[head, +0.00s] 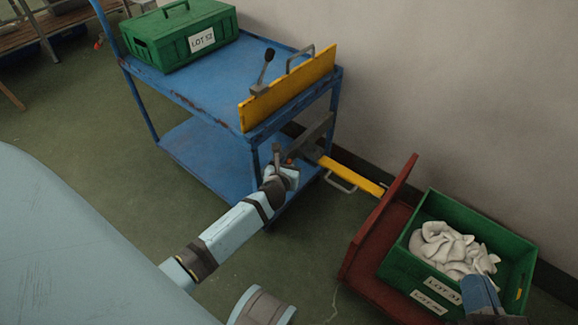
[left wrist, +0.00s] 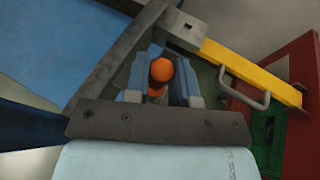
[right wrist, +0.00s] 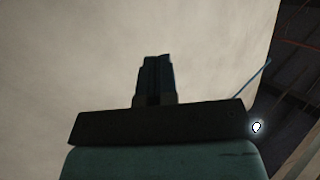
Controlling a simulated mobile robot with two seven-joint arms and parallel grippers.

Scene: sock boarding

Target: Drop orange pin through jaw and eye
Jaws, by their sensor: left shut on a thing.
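The orange pin (left wrist: 161,71) is upright between the fingers of my left gripper (left wrist: 161,84), which is shut on it. In the head view my left gripper (head: 283,168) is beside the blue cart's front corner, and only a little orange (head: 290,161) shows. The grey jaw bar (left wrist: 122,62) runs out from the cart (head: 215,75). The grey eye block (left wrist: 186,30), with a small dark hole, ends the yellow drawbar (left wrist: 245,66) and meets the bar. The pin is apart from this hole; its lower end is hidden. My right gripper (right wrist: 155,80) looks shut and empty, against the wall.
A red dolly (head: 362,250) carries a green crate (head: 405,262) of white socks (head: 450,247). A yellow panel (head: 290,88) with a lever (head: 264,70) stands on the cart's edge. A closed green box (head: 180,35) sits on top. The wall is close behind.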

